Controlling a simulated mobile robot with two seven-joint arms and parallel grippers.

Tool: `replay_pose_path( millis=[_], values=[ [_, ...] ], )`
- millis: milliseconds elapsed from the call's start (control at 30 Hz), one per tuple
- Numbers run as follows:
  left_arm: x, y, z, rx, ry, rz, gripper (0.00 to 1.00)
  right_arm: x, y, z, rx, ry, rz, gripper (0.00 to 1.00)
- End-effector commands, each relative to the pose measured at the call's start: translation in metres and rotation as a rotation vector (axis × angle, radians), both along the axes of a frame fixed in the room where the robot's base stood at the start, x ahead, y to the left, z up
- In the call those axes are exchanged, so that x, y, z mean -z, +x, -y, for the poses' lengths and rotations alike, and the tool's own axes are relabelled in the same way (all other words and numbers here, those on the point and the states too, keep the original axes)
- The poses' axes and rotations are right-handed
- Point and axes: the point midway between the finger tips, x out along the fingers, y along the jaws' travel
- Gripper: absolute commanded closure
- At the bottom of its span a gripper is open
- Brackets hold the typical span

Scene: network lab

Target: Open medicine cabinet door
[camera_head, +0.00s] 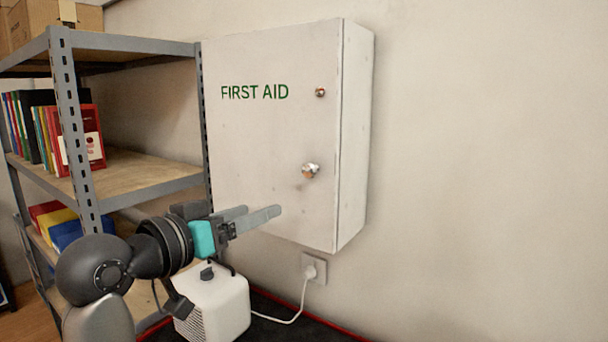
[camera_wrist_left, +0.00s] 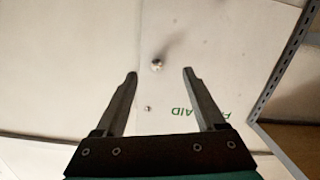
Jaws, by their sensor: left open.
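The white medicine cabinet (camera_head: 270,130), marked FIRST AID in green, hangs on the wall with its door shut. A round metal knob (camera_head: 311,170) sits on the right part of the door, below a small lock (camera_head: 320,92). My left gripper (camera_head: 262,214) is open and empty, below and left of the knob in the head view. In the left wrist view, the knob (camera_wrist_left: 158,65) lies ahead of the gap between the open fingers (camera_wrist_left: 160,75), and the lettering (camera_wrist_left: 187,112) appears upside down. My right gripper is not in view.
A metal shelf (camera_head: 155,176) with books and boxes stands close on the cabinet's left. A white appliance (camera_head: 222,305) stands below the cabinet, and its cord runs to a wall socket (camera_head: 314,268). The wall to the right is clear.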

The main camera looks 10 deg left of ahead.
Motion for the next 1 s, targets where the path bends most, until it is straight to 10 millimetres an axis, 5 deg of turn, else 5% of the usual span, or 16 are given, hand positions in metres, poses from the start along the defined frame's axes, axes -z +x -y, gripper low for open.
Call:
replay_pose_path(
  millis=[133, 367, 1000],
  values=[
    [-0.025, 0.000, -0.002, 0.013, -0.023, 0.057, 0.28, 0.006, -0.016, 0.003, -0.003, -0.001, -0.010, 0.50],
    [-0.034, 0.009, 0.001, 0.020, -0.036, 0.074, 0.28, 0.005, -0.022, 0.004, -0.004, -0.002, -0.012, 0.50],
    [-0.034, 0.105, 0.041, 0.020, -0.034, 0.072, 0.28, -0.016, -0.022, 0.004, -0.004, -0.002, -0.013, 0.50]
  ],
)
